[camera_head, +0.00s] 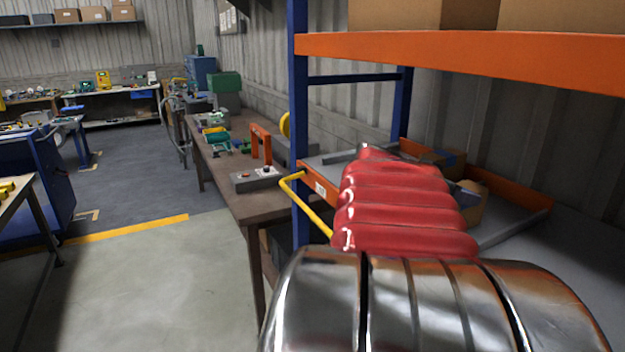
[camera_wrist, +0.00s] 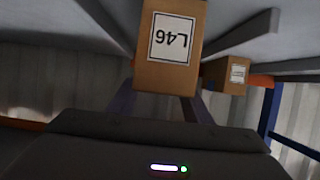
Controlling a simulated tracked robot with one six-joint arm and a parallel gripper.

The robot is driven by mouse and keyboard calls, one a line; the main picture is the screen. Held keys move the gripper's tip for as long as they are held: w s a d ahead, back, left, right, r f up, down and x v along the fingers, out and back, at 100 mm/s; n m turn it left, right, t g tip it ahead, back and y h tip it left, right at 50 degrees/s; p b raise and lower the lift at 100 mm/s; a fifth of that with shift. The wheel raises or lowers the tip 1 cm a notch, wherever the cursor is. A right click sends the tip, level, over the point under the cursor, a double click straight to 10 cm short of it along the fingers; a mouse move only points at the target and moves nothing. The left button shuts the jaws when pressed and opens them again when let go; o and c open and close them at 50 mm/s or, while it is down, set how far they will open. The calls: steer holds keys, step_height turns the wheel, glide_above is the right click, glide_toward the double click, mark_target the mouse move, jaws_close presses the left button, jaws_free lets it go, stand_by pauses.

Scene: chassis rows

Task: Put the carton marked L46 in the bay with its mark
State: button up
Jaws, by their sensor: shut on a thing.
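The brown carton marked L46 (camera_wrist: 168,72) is between the two fingers of my gripper (camera_wrist: 158,106) in the wrist view, its white label facing the camera and upside down in the picture. My gripper is shut on it. The grey shelf surface (camera_wrist: 228,14) shows behind it, with grey divider strips on both sides; I cannot tell whether the carton touches the shelf. No bay mark is readable.
A second labelled carton (camera_wrist: 226,76) stands close beside the held one in the wrist view. In the head view, a carton with blue tape (camera_head: 447,158) sits on the orange-edged shelf. An orange beam (camera_head: 470,62) crosses above, and a blue post (camera_head: 299,110) stands left.

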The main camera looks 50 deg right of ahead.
steer(key=shift+f, duration=0.1)
steer(key=o, duration=1.4)
steer(key=shift+f, duration=0.1)
steer(key=shift+r, duration=0.2)
steer(key=v, duration=1.2)
steer(key=shift+w, duration=0.15)
